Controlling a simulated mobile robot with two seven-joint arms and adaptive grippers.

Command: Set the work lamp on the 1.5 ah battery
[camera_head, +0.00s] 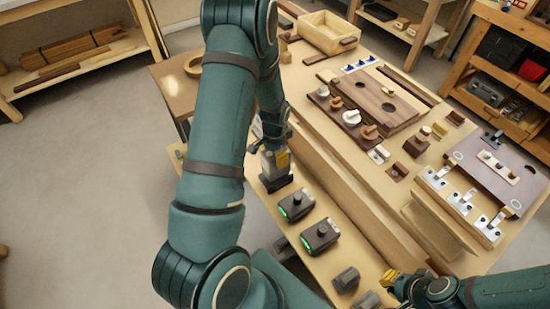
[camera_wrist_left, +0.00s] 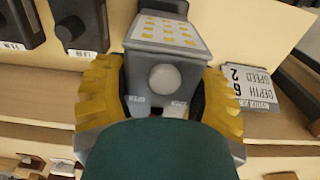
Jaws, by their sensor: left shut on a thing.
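My left gripper (camera_head: 275,155) is shut on the work lamp, a grey block whose top face carries yellow squares, seen between yellow fingers in the left wrist view (camera_wrist_left: 168,45). In the head view the grey block (camera_head: 268,168) is upright, directly above a dark base (camera_head: 276,184); I cannot tell whether they touch. Two dark batteries or chargers with green lights (camera_head: 297,205) (camera_head: 321,236) stand on the front strip. Their ratings are unreadable, so I cannot tell which is the 1.5 ah battery. My right gripper (camera_head: 390,279) is low at the right; its finger gap is unclear.
Small dark blocks (camera_head: 346,279) lie near the front strip's lower end. A raised wooden ledge (camera_head: 345,195) runs behind the strip. The bench behind holds a board with round holes (camera_head: 375,100), knobs, a hinged panel (camera_head: 495,165) and a wooden box (camera_head: 327,32).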

